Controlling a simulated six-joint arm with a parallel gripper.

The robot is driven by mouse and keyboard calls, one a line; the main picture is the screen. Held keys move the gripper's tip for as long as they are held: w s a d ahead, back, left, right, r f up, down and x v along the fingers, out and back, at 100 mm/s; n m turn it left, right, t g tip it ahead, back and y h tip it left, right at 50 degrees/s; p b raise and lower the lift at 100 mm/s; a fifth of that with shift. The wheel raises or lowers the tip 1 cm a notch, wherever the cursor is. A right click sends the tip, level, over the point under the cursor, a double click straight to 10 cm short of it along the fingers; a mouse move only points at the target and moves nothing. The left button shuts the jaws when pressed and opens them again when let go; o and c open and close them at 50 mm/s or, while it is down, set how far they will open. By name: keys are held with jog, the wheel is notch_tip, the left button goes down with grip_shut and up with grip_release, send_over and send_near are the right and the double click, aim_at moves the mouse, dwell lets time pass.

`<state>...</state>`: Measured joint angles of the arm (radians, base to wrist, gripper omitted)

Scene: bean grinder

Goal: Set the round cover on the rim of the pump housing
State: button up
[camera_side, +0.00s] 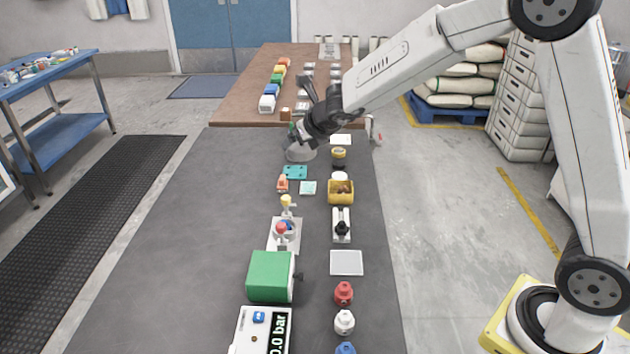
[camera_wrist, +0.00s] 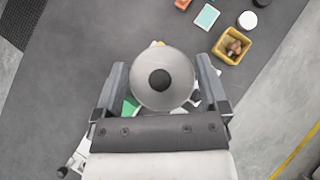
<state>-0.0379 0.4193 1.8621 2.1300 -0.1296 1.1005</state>
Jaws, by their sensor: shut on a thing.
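The round cover is a shallow grey disc with a black knob in its middle. In the wrist view the round cover (camera_wrist: 160,55) lies between the two fingers of my gripper (camera_wrist: 162,85), knob towards the camera. In the side view my gripper (camera_side: 306,137) points down, with the pale cover (camera_side: 300,153) under it, seemingly held above the table. The cover hides what lies straight below it in the wrist view. I cannot tell for certain which item is the pump housing; a green box (camera_side: 271,276) with a black knob on its side stands near the front.
A yellow bin (camera_side: 341,192), a white base with a red ball (camera_side: 282,231) and a gauge panel (camera_side: 262,330) stand on the grey table. Red and white round pieces line the front right. The table's left half is bare.

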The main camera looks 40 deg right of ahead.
jog(key=w+a, duration=0.3)
jog(key=a, duration=0.1)
notch_tip(320, 180, down, 14)
dwell(1.2)
send_near(284, 215)
jog(key=shift+w+a+f, duration=0.3)
jog(key=shift+w+a, duration=0.2)
jog(key=shift+w, duration=0.3)
jog(key=shift+w+a+f, duration=0.3)
jog(key=shift+w+a, duration=0.25)
jog(key=shift+w, duration=0.3)
jog(key=shift+f, duration=0.6)
jog(key=o, duration=1.1)
jog(key=shift+s+r, duration=0.1)
jog(key=shift+s, duration=0.05)
jog(key=shift+v, duration=3.75)
